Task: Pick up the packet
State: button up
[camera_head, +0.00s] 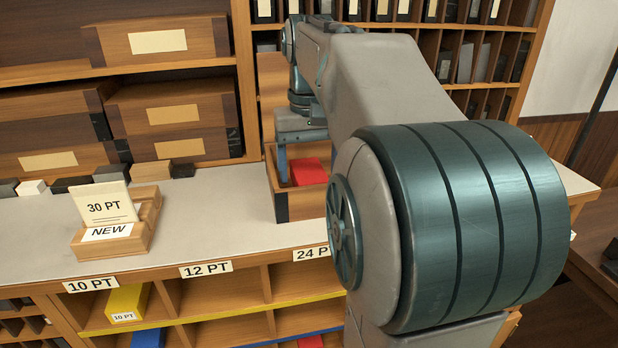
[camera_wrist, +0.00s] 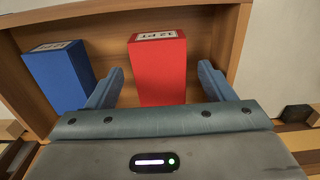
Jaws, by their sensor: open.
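A red packet (camera_wrist: 158,72) with a white label, apparently reading 12 PT, is in an open wooden box (camera_wrist: 100,22). My gripper (camera_wrist: 160,68) is open, with one finger on each side of the red packet and a small gap on both sides. How deep the fingertips reach is unclear. In the head view the red packet (camera_head: 308,172) shows in the wooden box (camera_head: 304,205), with my gripper (camera_head: 290,165) over it; the blue packet is hidden there.
The box stands on a pale counter (camera_head: 210,215). A wooden holder (camera_head: 140,235) with 30 PT and NEW cards stands to the left. Shelves below hold a yellow packet (camera_head: 128,303); drawers (camera_head: 165,110) stand behind. My arm hides the counter's right part.

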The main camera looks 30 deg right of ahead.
jog(key=shift+f, duration=0.95)
jog(key=c, duration=1.5)
jog(key=shift+r, duration=0.2)
